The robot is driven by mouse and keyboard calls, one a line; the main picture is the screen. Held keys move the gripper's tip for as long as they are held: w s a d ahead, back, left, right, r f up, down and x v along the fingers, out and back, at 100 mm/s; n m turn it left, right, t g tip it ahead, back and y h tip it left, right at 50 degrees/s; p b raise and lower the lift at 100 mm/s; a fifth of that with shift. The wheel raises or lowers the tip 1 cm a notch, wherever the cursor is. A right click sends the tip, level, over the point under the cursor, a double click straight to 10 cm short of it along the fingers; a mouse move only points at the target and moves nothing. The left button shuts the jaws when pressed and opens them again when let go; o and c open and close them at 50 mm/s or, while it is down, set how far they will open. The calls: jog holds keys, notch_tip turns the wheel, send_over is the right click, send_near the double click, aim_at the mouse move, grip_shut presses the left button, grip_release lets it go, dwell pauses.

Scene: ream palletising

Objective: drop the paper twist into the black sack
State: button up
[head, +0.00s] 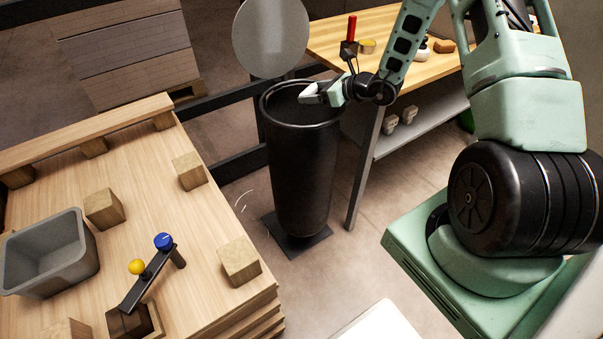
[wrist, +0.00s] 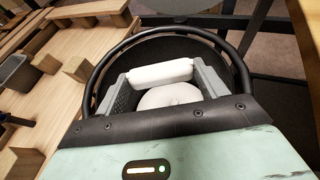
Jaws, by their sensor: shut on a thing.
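The black sack (head: 303,175) hangs open from a round rim on a stand with a dark foot, and its rim also shows in the wrist view (wrist: 232,58). My gripper (head: 312,94) is over the sack's mouth. In the wrist view the paper twist (wrist: 160,73), a white roll, lies crosswise between the two grey fingers of my gripper (wrist: 163,78), which are shut on it. The dark opening surrounds it in that view. A pale round thing (wrist: 168,96) shows just below the twist; I cannot tell what it is. The sack's bottom is hidden.
A wooden pallet stack (head: 150,215) at left bears wooden blocks, a grey bin (head: 50,262) and a lever piece with yellow and blue knobs (head: 148,272). A grey disc (head: 270,38) stands behind the sack. A workbench (head: 330,38) is behind right.

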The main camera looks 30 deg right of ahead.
jog(key=o, duration=1)
jog(key=shift+o, duration=0.2)
jog(key=v, duration=1.7)
jog(key=shift+s+d, duration=0.2)
jog(key=shift+a, duration=0.1)
